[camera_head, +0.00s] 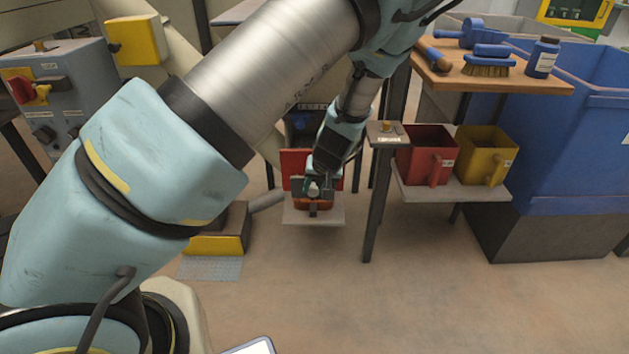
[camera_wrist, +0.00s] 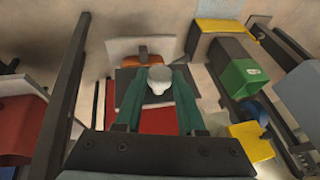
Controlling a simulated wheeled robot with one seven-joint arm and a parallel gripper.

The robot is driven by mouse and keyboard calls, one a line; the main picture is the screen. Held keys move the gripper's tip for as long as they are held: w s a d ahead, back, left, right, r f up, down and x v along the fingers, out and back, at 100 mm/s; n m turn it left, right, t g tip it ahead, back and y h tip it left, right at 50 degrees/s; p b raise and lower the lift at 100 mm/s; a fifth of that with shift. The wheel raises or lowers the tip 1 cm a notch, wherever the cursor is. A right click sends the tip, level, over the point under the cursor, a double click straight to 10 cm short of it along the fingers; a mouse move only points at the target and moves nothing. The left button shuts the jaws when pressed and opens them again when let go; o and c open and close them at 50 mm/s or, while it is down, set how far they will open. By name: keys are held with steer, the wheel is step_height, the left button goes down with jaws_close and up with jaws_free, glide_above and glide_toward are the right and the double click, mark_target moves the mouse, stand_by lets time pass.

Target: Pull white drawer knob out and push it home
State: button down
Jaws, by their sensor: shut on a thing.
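The white drawer knob (camera_head: 313,189) is low in the middle of the head view, in front of a red panel (camera_head: 294,160). It also shows in the wrist view (camera_wrist: 159,79), pale and rounded, between two green fingers. My gripper (camera_wrist: 158,92) is shut on the knob, with a finger at either side; in the head view my gripper (camera_head: 314,182) reaches down to it. A dark plate (camera_wrist: 127,77) lies behind the knob in the wrist view. My fingers and wrist hide much of the drawer, and I cannot tell how far out it is.
A pale shelf (camera_head: 313,217) with an orange-brown thing is just below my gripper. A dark table leg (camera_head: 376,205) stands close on the right, near red (camera_head: 425,152) and yellow (camera_head: 484,150) scoops. A yellow-edged pedal (camera_head: 215,245) is at left. The front floor is clear.

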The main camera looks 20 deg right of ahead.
steer(key=c, duration=0.5)
jaws_free()
steer(key=p+v, duration=0.1)
steer(key=v, duration=1)
steer(key=shift+p, duration=0.3)
steer(key=shift+w+f, duration=0.1)
steer(key=a+r+n+g, duration=0.15)
steer(key=a+r, duration=0.25)
steer(key=a, duration=0.8)
steer(key=a+r+n+g, duration=0.1)
steer(key=a+r+n, duration=0.15)
steer(key=a, duration=0.85)
steer(key=a+r+n+g, duration=0.1)
steer(key=a+r, duration=0.4)
steer(key=a, duration=0.7)
step_height(320, 180, up, 17)
steer(key=p, duration=1.7)
steer(key=shift+s+d+m, duration=0.15)
steer(key=shift+s+m, duration=0.15)
